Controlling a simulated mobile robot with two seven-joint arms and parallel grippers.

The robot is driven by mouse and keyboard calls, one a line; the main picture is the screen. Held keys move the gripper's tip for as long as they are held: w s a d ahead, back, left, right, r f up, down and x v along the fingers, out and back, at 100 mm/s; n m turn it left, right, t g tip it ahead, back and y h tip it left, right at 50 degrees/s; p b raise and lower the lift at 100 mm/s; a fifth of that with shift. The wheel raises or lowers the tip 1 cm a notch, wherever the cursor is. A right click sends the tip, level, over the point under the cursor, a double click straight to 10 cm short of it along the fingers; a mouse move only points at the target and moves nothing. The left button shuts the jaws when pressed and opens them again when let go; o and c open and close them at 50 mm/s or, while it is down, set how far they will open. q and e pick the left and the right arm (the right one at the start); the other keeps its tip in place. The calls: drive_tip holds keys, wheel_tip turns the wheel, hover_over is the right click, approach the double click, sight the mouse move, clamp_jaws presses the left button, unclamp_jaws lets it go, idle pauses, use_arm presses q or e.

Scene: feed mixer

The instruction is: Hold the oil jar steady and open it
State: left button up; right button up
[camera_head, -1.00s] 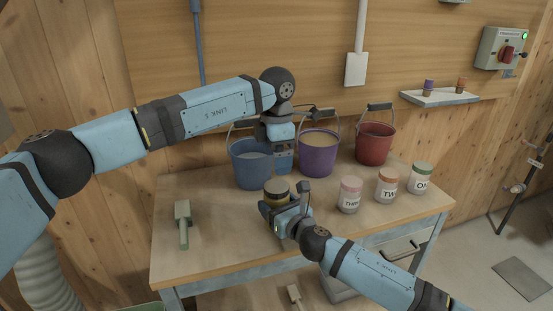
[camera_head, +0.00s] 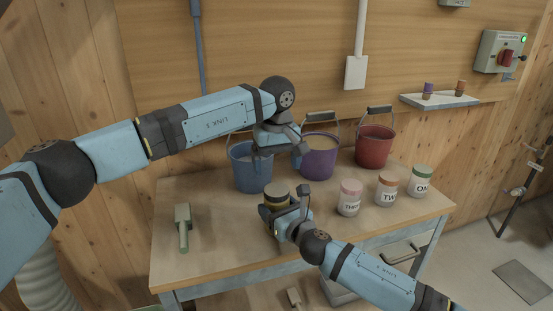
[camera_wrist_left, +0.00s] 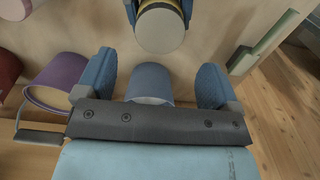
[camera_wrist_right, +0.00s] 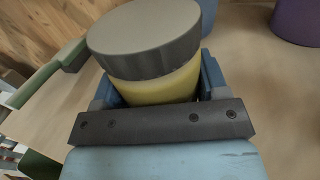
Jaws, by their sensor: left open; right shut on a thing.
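The oil jar (camera_head: 277,189) has a yellow body and a wide grey lid. It stands upright on the table, and the lid is on. My right gripper (camera_head: 272,214) is shut around the jar's body below the lid. The right wrist view shows the jar's grey lid (camera_wrist_right: 145,38) close up, above my fingers. My left gripper (camera_head: 268,146) is over the blue bucket, behind and above the jar. In the left wrist view my left fingers (camera_wrist_left: 155,82) are spread and empty, with the jar lid (camera_wrist_left: 160,30) beyond them, apart from them.
Blue (camera_head: 250,172), purple (camera_head: 316,160) and red (camera_head: 374,147) buckets stand at the back. Jars with pink (camera_head: 349,198), orange (camera_head: 386,188) and green (camera_head: 420,182) lids stand at the right. A green scoop-like tool (camera_head: 183,228) lies at the left, with clear tabletop between it and the jar.

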sight(276, 189)
use_arm(q)
wheel_tip(276, 189, down, 7)
idle(0.3)
drive_tip(key=shift+c, duration=0.2)
